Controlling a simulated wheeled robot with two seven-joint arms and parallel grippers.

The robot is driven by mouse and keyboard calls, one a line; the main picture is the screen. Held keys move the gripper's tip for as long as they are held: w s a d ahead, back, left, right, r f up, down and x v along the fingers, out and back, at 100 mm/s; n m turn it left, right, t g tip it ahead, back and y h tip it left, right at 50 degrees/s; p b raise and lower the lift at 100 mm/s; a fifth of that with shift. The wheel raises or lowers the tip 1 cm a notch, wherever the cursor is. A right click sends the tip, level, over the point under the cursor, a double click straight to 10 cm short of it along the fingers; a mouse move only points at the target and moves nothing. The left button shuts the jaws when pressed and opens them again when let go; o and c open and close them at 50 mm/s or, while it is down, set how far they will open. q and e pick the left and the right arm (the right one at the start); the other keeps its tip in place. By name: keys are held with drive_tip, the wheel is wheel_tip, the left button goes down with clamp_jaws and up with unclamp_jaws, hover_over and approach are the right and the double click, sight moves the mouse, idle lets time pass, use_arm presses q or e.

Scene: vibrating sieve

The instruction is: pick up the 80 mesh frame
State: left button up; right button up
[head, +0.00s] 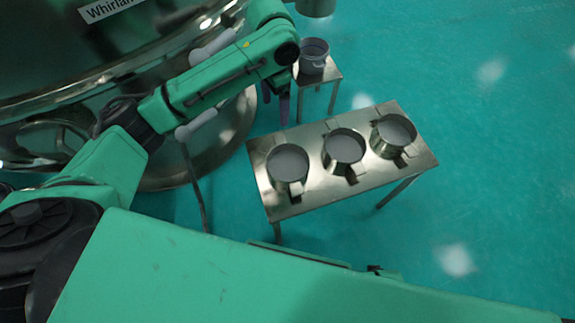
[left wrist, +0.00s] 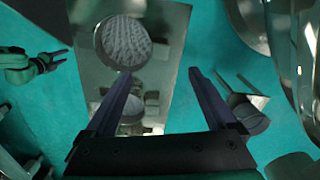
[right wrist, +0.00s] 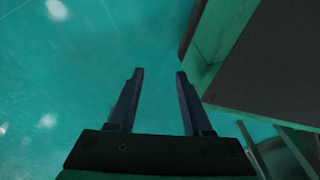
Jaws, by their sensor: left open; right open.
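Three round metal frames with handles stand in a row on a steel table (head: 325,197): a left one (head: 288,164), a middle one (head: 343,147) and a right one (head: 393,132). I see no mesh label, so I cannot tell which is the 80 mesh frame. My left gripper (head: 275,98) is open and empty, pointing down beyond the table's far left corner. The left wrist view shows its open fingers (left wrist: 160,73) with a round frame (left wrist: 123,43) beyond them. My right gripper (right wrist: 160,72) is open and empty over the floor.
A small stand (head: 331,74) holding a bucket (head: 313,57) is behind the table. The large shiny vibrating sieve (head: 165,60) fills the upper left, close to my left arm. The green floor (head: 490,150) to the table's right is clear.

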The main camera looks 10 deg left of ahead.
sight(276, 141)
use_arm(q)
drive_tip(key=f+b, duration=0.2)
drive_tip(key=f, duration=0.5)
drive_tip(key=f+b, duration=0.2)
drive_tip(key=f, duration=0.4)
drive_tip(key=shift+a+f, duration=0.2)
drive_tip(key=shift+f, duration=0.4)
drive_tip(key=shift+r, duration=0.1)
use_arm(e)
drive_tip(key=w+a+r, duration=0.1)
drive_tip(key=w+r, duration=0.3)
drive_tip(key=w, duration=0.2)
drive_tip(key=shift+w+a+r, duration=0.35)
drive_tip(key=shift+a, duration=0.05)
use_arm(q)
clamp_jaws()
